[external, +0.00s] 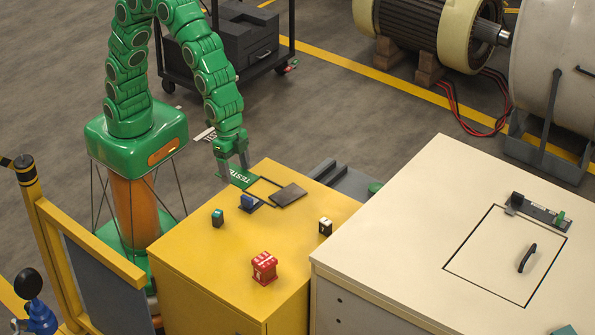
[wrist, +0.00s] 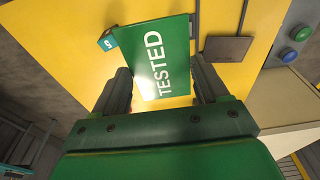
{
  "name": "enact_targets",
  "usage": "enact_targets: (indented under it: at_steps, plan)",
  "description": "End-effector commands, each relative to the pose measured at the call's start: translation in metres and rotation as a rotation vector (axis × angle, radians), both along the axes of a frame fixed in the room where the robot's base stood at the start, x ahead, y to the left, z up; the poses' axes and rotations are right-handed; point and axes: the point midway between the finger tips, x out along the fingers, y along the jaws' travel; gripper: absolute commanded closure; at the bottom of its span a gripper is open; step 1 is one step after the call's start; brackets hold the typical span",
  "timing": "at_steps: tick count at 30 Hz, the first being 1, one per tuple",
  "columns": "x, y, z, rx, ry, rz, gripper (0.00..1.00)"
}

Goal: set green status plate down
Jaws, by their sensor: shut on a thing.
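The green status plate (external: 238,178) reads "TESTED" in white letters. My gripper (external: 234,168) is shut on it at the far left edge of the yellow cabinet top (external: 205,255). In the wrist view the plate (wrist: 165,60) lies between the two dark fingers of my gripper (wrist: 163,88), its lettering facing the camera, with the yellow top behind it. I cannot tell whether the plate touches the top. A thin black outline (external: 264,190) is on the cabinet top just right of the plate.
Near the plate are a dark flat plate (external: 288,195), a blue piece (external: 250,203) and a teal block (external: 217,217). A white-and-black block (external: 325,226) and a red block (external: 264,268) stand nearer the front. A cream cabinet (external: 400,230) is on the right.

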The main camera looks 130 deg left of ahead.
Motion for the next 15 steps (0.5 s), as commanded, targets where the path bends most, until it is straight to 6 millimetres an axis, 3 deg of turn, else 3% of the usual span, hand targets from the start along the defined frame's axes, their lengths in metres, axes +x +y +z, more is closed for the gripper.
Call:
enact_targets:
  at_steps: [3,8,15]
  plan:
    - [-0.002,-0.016,0.006,-0.002,-0.003,-0.002,0.63]
    - [-0.001,-0.025,0.007,-0.002,-0.003,0.0,0.63]
    - [0.022,-0.029,-0.004,-0.002,-0.003,0.001,0.63]
